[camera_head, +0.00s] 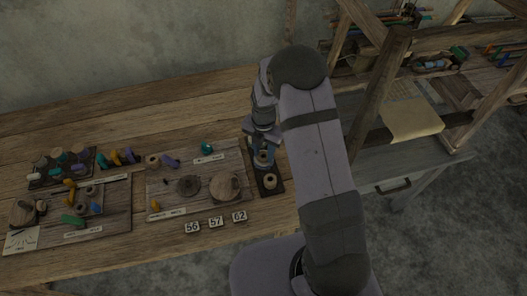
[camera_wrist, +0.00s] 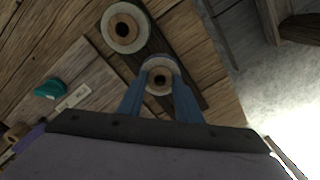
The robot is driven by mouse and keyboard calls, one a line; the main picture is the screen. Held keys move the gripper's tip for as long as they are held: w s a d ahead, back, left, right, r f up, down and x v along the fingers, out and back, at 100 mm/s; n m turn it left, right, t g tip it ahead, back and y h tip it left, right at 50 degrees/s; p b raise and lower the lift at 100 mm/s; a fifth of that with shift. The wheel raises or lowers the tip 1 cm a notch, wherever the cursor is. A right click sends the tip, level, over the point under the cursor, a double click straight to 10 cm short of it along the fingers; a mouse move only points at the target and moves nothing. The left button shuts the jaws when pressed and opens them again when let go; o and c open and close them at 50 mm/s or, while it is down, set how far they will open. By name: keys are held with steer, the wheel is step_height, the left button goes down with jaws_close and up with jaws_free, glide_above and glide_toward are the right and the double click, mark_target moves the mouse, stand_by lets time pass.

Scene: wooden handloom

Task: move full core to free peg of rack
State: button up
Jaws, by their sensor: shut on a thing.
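My gripper (camera_wrist: 160,92) is shut on a round core (camera_wrist: 160,62) with a pale wooden face, a dark centre hole and a grey-blue rim. In the head view my gripper (camera_head: 264,153) points down over the dark narrow rack (camera_head: 277,189) at the right end of the boards. A second core (camera_wrist: 127,27) with a pale grey-green rim stands on the rack, apart from the held one; it also shows in the head view (camera_head: 270,181). I cannot tell whether the held core is above the rack or touching it. No bare peg is clearly visible.
Number tiles (camera_head: 216,221) lie in front. More boards with small coloured pieces are farther left. The loom frame (camera_head: 378,95) stands right.

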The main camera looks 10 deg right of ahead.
steer(key=o, duration=1.3)
steer(key=shift+r+p, duration=2.7)
steer(key=shift+r, duration=0.8)
